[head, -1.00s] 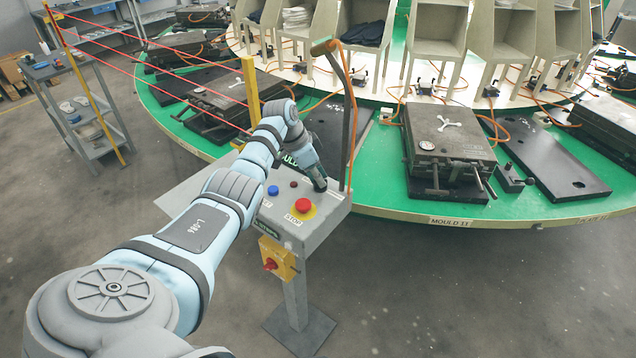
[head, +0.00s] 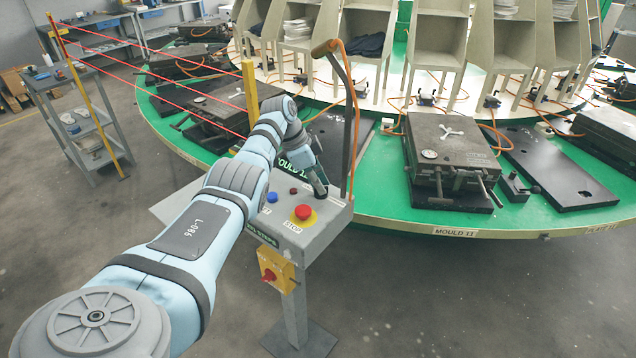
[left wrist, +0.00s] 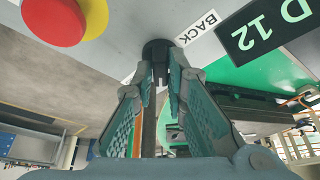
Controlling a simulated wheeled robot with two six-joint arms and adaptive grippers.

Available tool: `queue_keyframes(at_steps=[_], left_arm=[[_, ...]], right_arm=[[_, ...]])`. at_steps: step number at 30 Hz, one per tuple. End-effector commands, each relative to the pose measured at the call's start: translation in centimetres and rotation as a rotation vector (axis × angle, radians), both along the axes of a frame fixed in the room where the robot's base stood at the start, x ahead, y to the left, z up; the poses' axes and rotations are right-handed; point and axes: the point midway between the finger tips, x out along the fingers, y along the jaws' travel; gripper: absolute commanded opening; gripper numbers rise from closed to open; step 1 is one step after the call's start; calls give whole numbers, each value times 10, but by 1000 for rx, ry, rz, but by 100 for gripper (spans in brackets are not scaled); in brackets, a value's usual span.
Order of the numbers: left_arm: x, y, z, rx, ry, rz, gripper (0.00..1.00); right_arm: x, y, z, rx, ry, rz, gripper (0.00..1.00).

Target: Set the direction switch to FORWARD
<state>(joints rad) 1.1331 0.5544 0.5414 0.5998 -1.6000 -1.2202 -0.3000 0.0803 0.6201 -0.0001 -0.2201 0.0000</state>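The direction switch (left wrist: 157,48) is a small dark knob on the grey console, beside a white BACK label (left wrist: 201,27). No FORWARD label is readable. My left gripper (left wrist: 160,72) points down at the switch, its fingertips close together at the knob in the left wrist view. Whether the fingers press on it is hidden. My right gripper is not in view.
A red stop button (head: 303,212), a blue button (head: 272,197) and a small dark red one (head: 293,190) sit near the gripper. A tall post with an orange hose (head: 347,130) rises beside the console. The green carousel (head: 390,208) with moulds lies behind.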

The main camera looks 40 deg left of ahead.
Motion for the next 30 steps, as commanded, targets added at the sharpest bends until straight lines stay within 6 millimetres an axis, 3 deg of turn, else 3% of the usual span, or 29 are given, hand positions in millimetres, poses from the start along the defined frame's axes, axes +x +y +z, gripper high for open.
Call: queue_keyframes(at_steps=[3, 14, 24, 30], left_arm=[[0, -1, -1, -1, 2, 0, 32], [-1, 3, 7, 0, -3, 2, 32], [-24, 25, 85, 0, -2, 2, 32], [-31, 32, 109, 0, 2, 1, 32]], right_arm=[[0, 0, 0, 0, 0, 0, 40], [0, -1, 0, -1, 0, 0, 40], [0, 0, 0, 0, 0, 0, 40], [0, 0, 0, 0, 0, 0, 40]])
